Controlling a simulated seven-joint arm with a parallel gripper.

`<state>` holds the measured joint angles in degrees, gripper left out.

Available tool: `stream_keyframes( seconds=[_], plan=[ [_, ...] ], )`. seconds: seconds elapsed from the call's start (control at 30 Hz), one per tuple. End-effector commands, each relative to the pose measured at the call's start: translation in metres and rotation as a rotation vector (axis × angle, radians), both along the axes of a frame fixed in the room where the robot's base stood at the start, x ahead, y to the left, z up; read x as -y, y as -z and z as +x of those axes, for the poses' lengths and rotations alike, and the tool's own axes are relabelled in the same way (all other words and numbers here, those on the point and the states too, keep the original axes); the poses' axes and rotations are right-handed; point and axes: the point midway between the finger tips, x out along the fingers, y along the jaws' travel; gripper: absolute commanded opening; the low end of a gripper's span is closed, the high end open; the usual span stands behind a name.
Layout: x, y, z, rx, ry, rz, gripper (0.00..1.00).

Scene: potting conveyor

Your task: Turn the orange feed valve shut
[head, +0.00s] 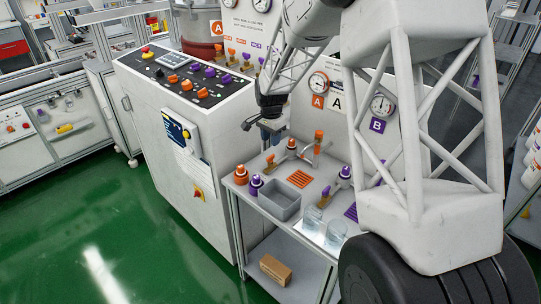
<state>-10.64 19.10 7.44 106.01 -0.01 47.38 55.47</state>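Several orange parts could be the feed valve, and I cannot tell for sure which it is. On the small grey bench (228,184), a grey tap carries an orange top (318,135). A small orange-tipped lever (270,160) stands to the left of it, close to an orange-collared bottle (292,145). My gripper (257,130) hangs above the back left of the bench, apart from these parts. Its fingers are small and dark here, so their opening is unclear. Whether any valve is open or shut does not show.
The control cabinet (180,100) stands left. Gauges and an upright panel stand behind. My arm hides the bench's right side.

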Motion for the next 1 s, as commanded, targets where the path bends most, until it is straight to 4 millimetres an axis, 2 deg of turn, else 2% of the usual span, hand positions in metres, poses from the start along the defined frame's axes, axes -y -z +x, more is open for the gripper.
stream_keyframes(
  seconds=[0.57, 0.77, 1.0],
  plan=[
    [-0.001, 0.008, 0.001, -0.002, 0.003, -0.001, 0.37],
    [-0.001, 0.023, 0.001, -0.003, 0.003, 0.0, 0.37],
    [-0.001, 0.053, 0.001, -0.004, 0.003, -0.001, 0.37]
  ],
)
